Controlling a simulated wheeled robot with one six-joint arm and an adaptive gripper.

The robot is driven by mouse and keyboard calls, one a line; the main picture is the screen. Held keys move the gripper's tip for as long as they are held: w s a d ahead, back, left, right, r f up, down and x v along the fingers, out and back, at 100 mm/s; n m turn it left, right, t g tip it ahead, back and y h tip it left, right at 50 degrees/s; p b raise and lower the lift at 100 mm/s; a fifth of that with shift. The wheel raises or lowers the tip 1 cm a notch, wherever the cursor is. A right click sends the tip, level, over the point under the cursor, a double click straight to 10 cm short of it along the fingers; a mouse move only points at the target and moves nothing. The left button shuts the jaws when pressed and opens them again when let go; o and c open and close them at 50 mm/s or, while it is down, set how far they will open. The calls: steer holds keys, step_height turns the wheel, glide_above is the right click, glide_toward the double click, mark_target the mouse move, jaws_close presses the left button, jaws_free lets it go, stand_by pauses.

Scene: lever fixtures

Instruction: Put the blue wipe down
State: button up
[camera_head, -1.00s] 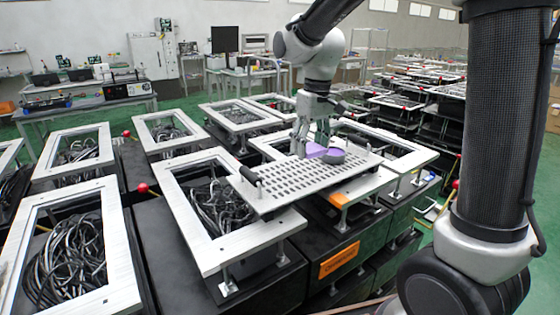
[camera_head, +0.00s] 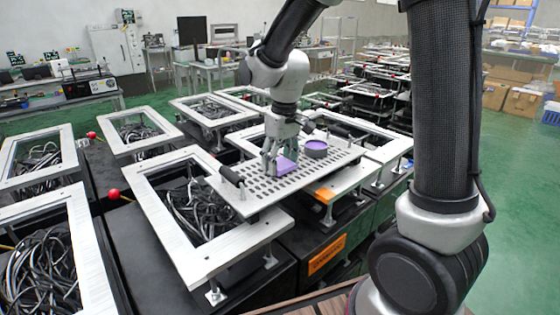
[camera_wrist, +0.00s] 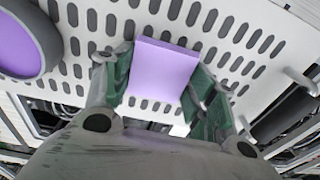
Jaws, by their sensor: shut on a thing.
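The wipe (camera_head: 288,165) looks lavender rather than blue, a flat square pad. My gripper (camera_head: 274,160) is closed on it, low over a perforated light-grey plate (camera_head: 338,165). In the wrist view the wipe (camera_wrist: 163,70) sits between my two green-padded fingers (camera_wrist: 163,84), with plate slots around it. I cannot tell whether the wipe touches the plate. A round dark-grey dish (camera_head: 316,150) with a purple inside stands on the plate, right of the wipe and apart from it. The dish also shows at the upper left of the wrist view (camera_wrist: 47,60).
A black handle (camera_head: 231,176) rises at the plate's left end. Bare plate lies in front of the wipe. White metal frames (camera_head: 185,240) with cable bundles surround the plate. An orange label (camera_head: 327,254) marks a black box below.

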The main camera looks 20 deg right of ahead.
steer(key=shift+s+f, duration=0.1)
steer(key=shift+f, duration=0.05)
steer(key=shift+o, duration=0.8)
steer(key=shift+s+f, duration=0.2)
steer(key=shift+f, duration=0.35)
steer(key=o, duration=1.2)
steer(key=shift+f, duration=0.15)
steer(key=shift+c, duration=0.2)
steer(key=shift+w, duration=0.15)
